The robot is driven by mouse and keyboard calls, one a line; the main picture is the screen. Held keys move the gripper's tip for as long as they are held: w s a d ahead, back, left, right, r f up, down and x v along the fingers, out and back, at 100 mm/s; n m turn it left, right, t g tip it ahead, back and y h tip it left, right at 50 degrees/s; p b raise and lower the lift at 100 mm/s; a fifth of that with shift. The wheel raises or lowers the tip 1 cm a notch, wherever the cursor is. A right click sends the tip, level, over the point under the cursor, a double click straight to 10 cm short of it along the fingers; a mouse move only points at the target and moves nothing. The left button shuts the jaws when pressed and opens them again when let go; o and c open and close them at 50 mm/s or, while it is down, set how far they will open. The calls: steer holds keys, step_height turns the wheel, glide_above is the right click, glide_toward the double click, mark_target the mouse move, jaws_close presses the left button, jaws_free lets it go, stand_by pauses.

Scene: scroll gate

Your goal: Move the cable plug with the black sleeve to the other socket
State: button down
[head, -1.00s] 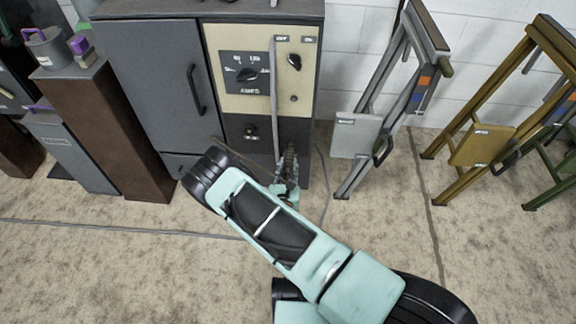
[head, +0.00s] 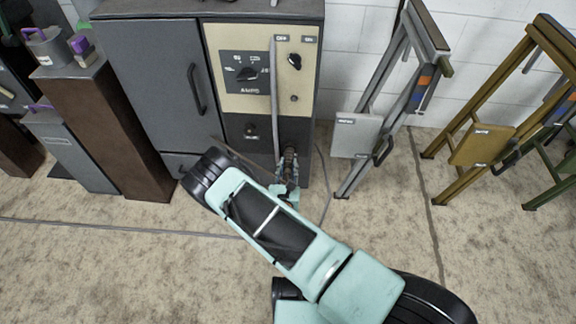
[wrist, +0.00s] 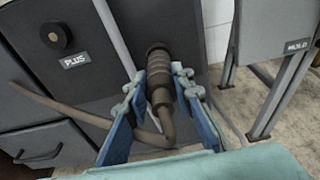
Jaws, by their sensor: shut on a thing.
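The cable plug (wrist: 157,66) is dark and ribbed, with its brown cable (wrist: 62,113) curving away to the left in the wrist view. My gripper (wrist: 160,88) is shut on it, one blue finger on each side. In the head view the plug (head: 289,158) stands at the lower right of the cabinet front, above my gripper (head: 288,182). The plug points at the panel; its front end and any socket behind it are hidden, so I cannot tell whether it is seated. The other socket, marked PLUS (wrist: 55,37), is empty, to the left of the plug.
The grey cabinet (head: 155,80) has a beige panel (head: 228,97) with knobs. A long grey strip (head: 273,95) hangs in front of the panel, close above the plug.

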mark_target(287, 174)
steer(key=shift+s, duration=0.15)
steer(key=shift+s+p, duration=0.7)
steer(key=shift+s, duration=1.35)
steer(key=shift+a+r, duration=0.1)
steer(key=shift+a, duration=0.05)
